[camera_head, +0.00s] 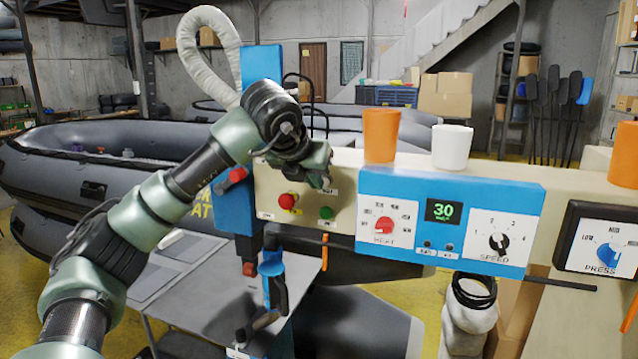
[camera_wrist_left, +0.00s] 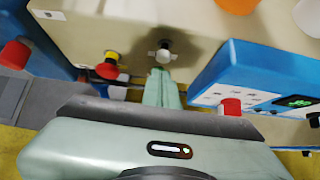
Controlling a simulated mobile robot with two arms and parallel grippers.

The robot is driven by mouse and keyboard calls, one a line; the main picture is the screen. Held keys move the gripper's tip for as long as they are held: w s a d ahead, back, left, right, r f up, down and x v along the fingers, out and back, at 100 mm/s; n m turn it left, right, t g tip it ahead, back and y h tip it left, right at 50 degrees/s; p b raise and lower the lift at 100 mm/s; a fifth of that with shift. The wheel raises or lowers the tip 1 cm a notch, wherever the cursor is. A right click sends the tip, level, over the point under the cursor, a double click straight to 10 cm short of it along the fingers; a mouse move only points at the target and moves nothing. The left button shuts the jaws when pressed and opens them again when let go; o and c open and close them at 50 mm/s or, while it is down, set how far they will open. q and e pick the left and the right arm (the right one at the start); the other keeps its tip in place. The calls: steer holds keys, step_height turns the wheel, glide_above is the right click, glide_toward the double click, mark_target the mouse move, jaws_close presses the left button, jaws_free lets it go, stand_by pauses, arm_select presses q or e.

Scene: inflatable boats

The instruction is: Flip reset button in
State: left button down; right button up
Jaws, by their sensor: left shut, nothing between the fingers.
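A small pale knob (camera_wrist_left: 163,53) on a dark base sits on the cream control panel (camera_wrist_left: 85,35) in the left wrist view; I take it to be the reset button, but its label is not readable. My left gripper (camera_wrist_left: 162,76) is shut and empty, its fingertips just at this knob; whether they touch cannot be told. In the head view my left gripper (camera_head: 327,183) is in front of the panel and hides the knob. Below it are a red button (camera_head: 287,201) and a green button (camera_head: 326,212). My right gripper is not in view.
A blue control box (camera_head: 450,190) with a heat dial, display and speed dial sticks out right of the panel. An orange cup (camera_head: 381,135) and a white cup (camera_head: 452,147) stand on top. A blue column (camera_head: 235,215) with a red switch is at the left.

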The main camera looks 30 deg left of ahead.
arm_select(q)
steer(key=b+v, duration=0.2)
steer(key=v, duration=0.9)
steer(key=shift+s+b, duration=0.15)
steer(key=shift+b, duration=0.2)
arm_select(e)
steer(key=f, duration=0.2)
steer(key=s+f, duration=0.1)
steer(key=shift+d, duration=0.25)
arm_select(q)
steer(key=shift+d+f, duration=0.1)
steer(key=shift+d, duration=0.1)
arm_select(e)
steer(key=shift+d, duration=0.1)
